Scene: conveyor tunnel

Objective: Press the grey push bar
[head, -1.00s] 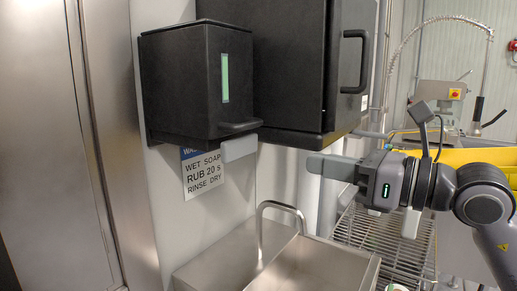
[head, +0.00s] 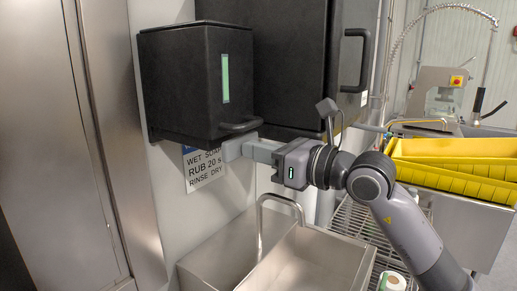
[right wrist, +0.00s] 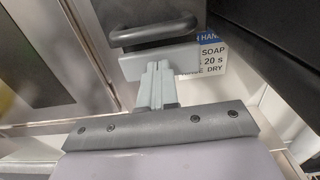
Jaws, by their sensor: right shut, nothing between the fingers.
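The grey push bar (head: 232,150) sticks out under the front of the black soap dispenser (head: 180,90) on the wall. In the right wrist view the push bar (right wrist: 152,62) is a pale block below a dark curved handle. My right gripper (head: 252,148) is shut and empty, coming in from the right with its fingertips at the bar. In the right wrist view its fingertips (right wrist: 157,68) overlap the bar's front lower edge. They look touching or nearly so; I cannot tell which. The fingers hide part of the bar. My left gripper is not in view.
A larger black cabinet (head: 290,65) hangs right of the dispenser, above my right gripper. A hand-wash sign (head: 203,172) is on the wall behind. A steel sink (head: 300,262) with a curved tap (head: 262,225) stands below. Yellow trays (head: 455,165) are at the right.

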